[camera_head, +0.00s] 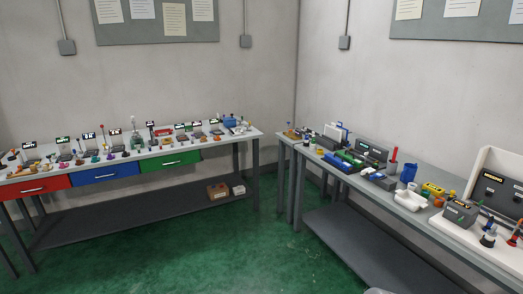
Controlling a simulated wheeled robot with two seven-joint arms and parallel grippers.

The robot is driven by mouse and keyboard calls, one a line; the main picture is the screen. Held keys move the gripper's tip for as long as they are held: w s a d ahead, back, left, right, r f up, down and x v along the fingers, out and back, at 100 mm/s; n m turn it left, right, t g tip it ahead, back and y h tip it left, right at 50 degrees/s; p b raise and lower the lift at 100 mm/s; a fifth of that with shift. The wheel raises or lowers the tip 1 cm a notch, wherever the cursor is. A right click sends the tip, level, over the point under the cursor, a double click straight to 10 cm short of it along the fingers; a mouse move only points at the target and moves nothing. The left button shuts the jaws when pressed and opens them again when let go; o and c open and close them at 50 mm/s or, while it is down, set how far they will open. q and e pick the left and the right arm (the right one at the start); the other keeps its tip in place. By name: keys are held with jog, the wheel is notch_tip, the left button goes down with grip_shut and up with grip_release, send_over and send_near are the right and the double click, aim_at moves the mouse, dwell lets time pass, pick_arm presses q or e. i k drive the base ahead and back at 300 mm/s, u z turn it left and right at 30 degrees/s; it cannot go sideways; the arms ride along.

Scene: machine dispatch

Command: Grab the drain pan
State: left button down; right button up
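A white, open, shallow container (411,200) sits on the right workbench, near its front edge. It may be the drain pan, but at this size I cannot tell for sure. Small dark grey blocks stand to its left, and a blue cup (408,173) is just behind it. Neither of my grippers is in view. A small pale shape shows at the bottom edge, too cut off to identify.
The right workbench (340,173) is crowded with small devices, including a grey box (461,213) and a white panel unit (493,165). A left bench with red, blue and green drawers (170,161) holds many small items. Green floor between the benches is clear.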

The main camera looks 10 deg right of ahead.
aim_at(408, 198)
jog(key=u, duration=0.15)
jog(key=i, duration=2.05)
jog(key=z, duration=1.2)
jog(key=i, duration=1.35)
jog(key=z, duration=1.1)
